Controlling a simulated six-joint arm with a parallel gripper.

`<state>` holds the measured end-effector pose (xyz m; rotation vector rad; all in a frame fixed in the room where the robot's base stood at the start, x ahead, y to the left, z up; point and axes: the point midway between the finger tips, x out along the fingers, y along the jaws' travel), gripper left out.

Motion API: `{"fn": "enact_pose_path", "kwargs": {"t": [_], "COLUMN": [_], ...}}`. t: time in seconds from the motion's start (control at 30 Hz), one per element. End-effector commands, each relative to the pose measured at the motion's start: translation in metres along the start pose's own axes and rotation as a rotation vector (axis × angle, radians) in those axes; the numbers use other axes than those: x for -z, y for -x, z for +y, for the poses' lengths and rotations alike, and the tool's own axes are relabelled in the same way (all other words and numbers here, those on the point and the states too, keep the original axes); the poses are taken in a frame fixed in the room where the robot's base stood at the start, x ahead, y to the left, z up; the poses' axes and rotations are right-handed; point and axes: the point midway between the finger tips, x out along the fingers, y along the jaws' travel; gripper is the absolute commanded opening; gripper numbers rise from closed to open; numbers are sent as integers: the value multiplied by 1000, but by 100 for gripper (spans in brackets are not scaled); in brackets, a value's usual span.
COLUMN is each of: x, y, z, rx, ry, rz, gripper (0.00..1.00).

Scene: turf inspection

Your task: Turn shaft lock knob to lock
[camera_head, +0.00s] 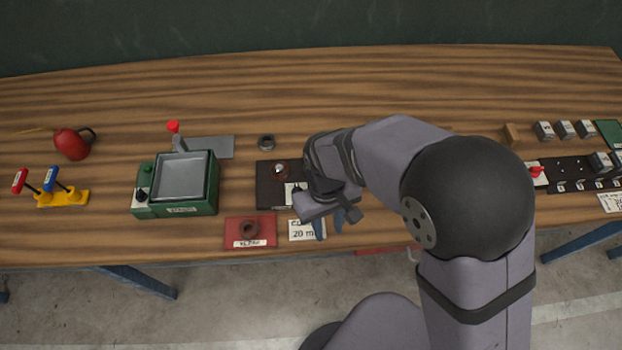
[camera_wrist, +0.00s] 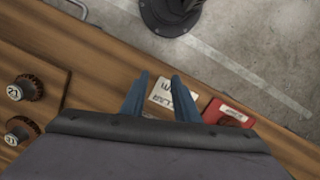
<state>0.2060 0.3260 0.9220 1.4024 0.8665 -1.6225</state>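My gripper (camera_head: 330,226) is over the front edge of the bench, pointing down, near a white card (camera_head: 305,231). In the wrist view my gripper (camera_wrist: 160,88) has its two blue fingers apart, with nothing held between them. I cannot tell for certain which part is the shaft lock knob. A red knob (camera_head: 536,171) sits on a white plate at the right, well away from my gripper. Two dark round knobs with number labels (camera_wrist: 25,89) show at the left of the wrist view.
A red plate with a brown ring (camera_head: 249,229) lies left of the card. A green machine with a grey pan (camera_head: 182,178), a yellow two-lever base (camera_head: 62,198) and a red can (camera_head: 72,144) are further left. Small blocks (camera_head: 565,130) stand at the right. The back is mostly clear.

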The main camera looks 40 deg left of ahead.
Motion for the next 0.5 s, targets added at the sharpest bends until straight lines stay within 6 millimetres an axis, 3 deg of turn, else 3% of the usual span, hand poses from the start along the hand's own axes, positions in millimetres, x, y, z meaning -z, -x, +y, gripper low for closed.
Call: {"fn": "enact_pose_path", "kwargs": {"t": [0.07, 0.17, 0.3, 0.4, 0.5], "x": [36, 77, 121, 132, 119], "y": [9, 28, 74, 96, 92], "z": [-18, -21, -24, -25, -24], "rx": [-4, 3, 19, 31, 28], "ry": [14, -37, -120, -204, -283], "rz": [36, 94, 185, 202, 151], "gripper": [28, 28, 28, 28, 28]}}
